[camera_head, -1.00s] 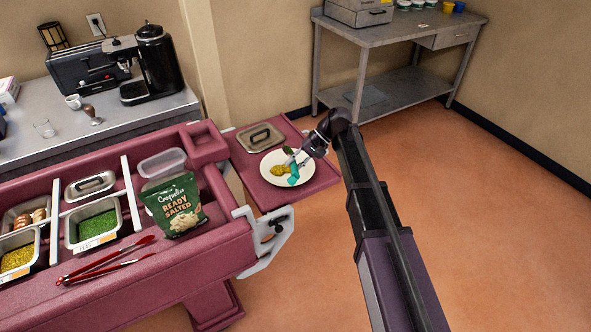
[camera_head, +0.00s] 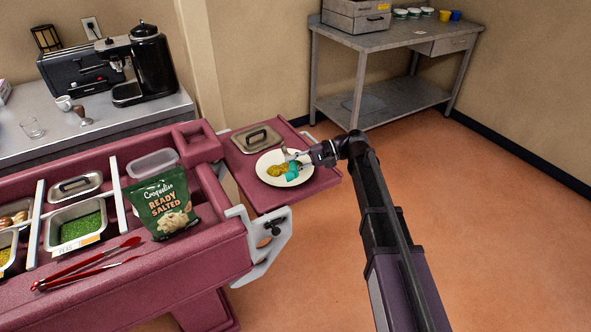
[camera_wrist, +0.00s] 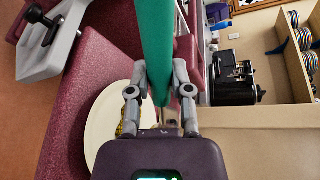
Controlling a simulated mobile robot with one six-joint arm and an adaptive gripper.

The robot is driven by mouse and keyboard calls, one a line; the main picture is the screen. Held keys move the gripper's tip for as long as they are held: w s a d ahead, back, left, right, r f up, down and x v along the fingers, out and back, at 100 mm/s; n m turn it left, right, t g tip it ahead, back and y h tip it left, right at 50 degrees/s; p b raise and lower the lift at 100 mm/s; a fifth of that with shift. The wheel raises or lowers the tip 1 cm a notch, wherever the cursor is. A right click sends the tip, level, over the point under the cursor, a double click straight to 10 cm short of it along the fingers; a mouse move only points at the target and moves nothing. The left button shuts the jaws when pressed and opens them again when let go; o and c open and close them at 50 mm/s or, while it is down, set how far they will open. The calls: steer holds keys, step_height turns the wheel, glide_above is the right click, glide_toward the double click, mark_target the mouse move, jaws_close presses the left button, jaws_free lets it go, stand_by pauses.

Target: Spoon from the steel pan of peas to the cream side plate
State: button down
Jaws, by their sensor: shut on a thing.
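My gripper (camera_head: 302,160) is shut on the teal handle of a spoon (camera_head: 292,171), low over the right part of the cream side plate (camera_head: 264,161). In the wrist view the teal handle (camera_wrist: 156,45) stands between both fingertips (camera_wrist: 155,88), with the plate (camera_wrist: 101,122) beside and beyond. A small grey part, seemingly the spoon's bowl, shows above the plate's far side; its contents are too small to tell. Yellow food (camera_head: 277,169) lies on the plate. I cannot tell whether peas lie there. The steel pan of peas (camera_head: 80,229) sits in the maroon counter at left.
Red tongs (camera_head: 90,264) lie in front. A steel lid (camera_head: 257,138) rests behind the plate on the maroon side shelf (camera_head: 268,198). The floor to the right is clear.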

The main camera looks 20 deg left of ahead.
steer(key=shift+d+f+m+y+b, duration=0.1)
steer(key=shift+f+m+y+b, duration=0.2)
steer(key=shift+y+b, duration=0.8)
steer(key=shift+b, duration=0.8)
steer(key=shift+r+p, duration=0.25)
steer(key=shift+p, duration=0.1)
steer(key=shift+r+p, duration=0.1)
steer(key=shift+p, duration=0.35)
steer(key=shift+r+h+p, duration=0.1)
steer(key=shift+h+p, duration=0.4)
steer(key=shift+p, duration=0.15)
